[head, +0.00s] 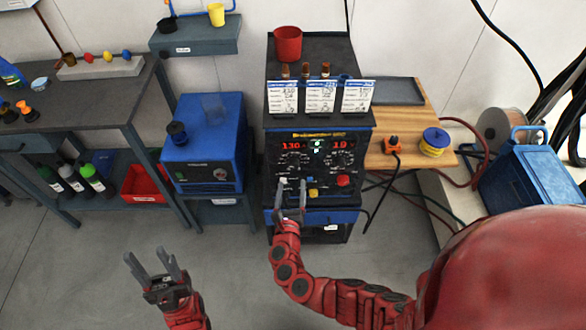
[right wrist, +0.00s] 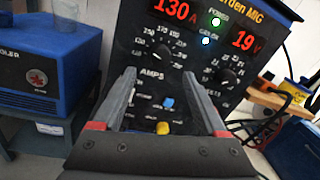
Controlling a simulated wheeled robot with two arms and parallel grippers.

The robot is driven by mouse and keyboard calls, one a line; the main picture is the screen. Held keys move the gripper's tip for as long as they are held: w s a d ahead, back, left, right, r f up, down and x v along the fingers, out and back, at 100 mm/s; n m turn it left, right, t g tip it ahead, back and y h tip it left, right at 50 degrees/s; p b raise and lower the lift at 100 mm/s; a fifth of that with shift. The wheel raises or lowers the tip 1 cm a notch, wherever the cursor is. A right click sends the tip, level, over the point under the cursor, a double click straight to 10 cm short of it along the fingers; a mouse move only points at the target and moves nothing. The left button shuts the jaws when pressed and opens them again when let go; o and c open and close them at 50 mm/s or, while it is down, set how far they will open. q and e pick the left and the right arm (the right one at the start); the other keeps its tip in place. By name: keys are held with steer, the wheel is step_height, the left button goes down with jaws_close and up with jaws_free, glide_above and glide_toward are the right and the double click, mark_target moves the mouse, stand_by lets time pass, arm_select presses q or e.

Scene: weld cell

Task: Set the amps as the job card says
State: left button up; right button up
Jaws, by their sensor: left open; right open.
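The welder (head: 318,150) stands in the middle of the head view with red readouts on its front. In the right wrist view the amps readout (right wrist: 174,8) shows 130 A and the volts readout (right wrist: 246,40) shows 19 V. The amps knob (right wrist: 160,52) sits in its number ring above the word AMPS. My right gripper (right wrist: 158,76) is open, its fingertips below and either side of the knob; I cannot tell whether they touch the panel. Three job cards (head: 321,97) stand on the welder; their print is too small to read surely. My left gripper (head: 152,258) is open and empty over the floor.
The volts knob (right wrist: 222,82) is right of the amps knob. A blue switch (right wrist: 168,103) and a yellow knob (right wrist: 162,128) lie low between my fingers. A blue cooler (head: 203,145) stands left, a wooden shelf (head: 415,150) right. The floor around my left gripper is clear.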

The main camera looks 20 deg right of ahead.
mark_target(294, 167)
steer(key=x, duration=0.6)
steer(key=shift+w, duration=0.15)
steer(key=shift+w+d, duration=0.2)
steer(key=shift+w, duration=0.1)
jaws_close()
